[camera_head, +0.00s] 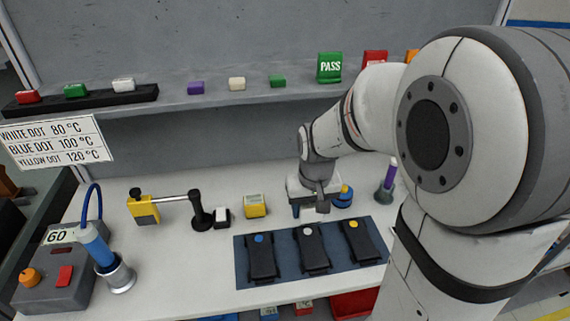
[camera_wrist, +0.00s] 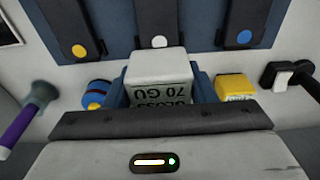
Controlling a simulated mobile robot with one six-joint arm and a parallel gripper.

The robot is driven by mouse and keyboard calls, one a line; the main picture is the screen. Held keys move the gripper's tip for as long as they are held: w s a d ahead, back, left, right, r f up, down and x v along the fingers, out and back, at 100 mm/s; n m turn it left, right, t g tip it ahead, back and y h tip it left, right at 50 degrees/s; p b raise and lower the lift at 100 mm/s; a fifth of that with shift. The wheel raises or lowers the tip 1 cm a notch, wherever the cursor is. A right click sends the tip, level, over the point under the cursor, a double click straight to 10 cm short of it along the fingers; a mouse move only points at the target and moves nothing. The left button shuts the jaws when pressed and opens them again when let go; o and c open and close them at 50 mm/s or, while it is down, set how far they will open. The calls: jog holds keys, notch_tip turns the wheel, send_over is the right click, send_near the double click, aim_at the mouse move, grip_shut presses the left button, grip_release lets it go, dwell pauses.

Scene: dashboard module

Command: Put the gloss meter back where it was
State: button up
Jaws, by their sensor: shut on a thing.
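The gloss meter (camera_wrist: 157,66) is a pale box with dark lettering that reads "70 GU" upside down in the wrist view. My gripper (camera_wrist: 160,92) is shut on it, with a blue finger at each side. In the head view my gripper (camera_head: 309,205) is at the table behind the blue mat, between the yellow box (camera_head: 255,206) and the blue pot with a yellow top (camera_head: 343,197). The meter is mostly hidden there by my wrist and fingers. I cannot tell whether it touches the table.
Three black panels with coloured dots lie on the blue mat (camera_head: 242,262) in front. A purple-handled tool (camera_head: 388,178) stands right. A black stand (camera_head: 199,211) and yellow device (camera_head: 144,209) are left. A shelf (camera_head: 215,96) with several small blocks runs behind.

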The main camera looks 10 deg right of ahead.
jog(key=w, duration=0.3)
jog(key=w+f+p, duration=0.1)
jog(key=w, duration=0.2)
jog(key=w+f+p, duration=0.1)
jog(key=w, duration=0.2)
jog(key=shift+w+f, duration=0.15)
jog(key=shift+w, duration=0.25)
notch_tip(320, 180, down, 4)
jog(key=shift+r, duration=0.1)
jog(key=shift+w+f+p, duration=0.2)
jog(key=shift+f+p, duration=0.25)
jog(key=shift+p, duration=0.05)
jog(key=shift+f, duration=0.2)
jog(key=o, duration=1.1)
jog(key=shift+o, duration=0.2)
jog(key=shift+r, duration=0.2)
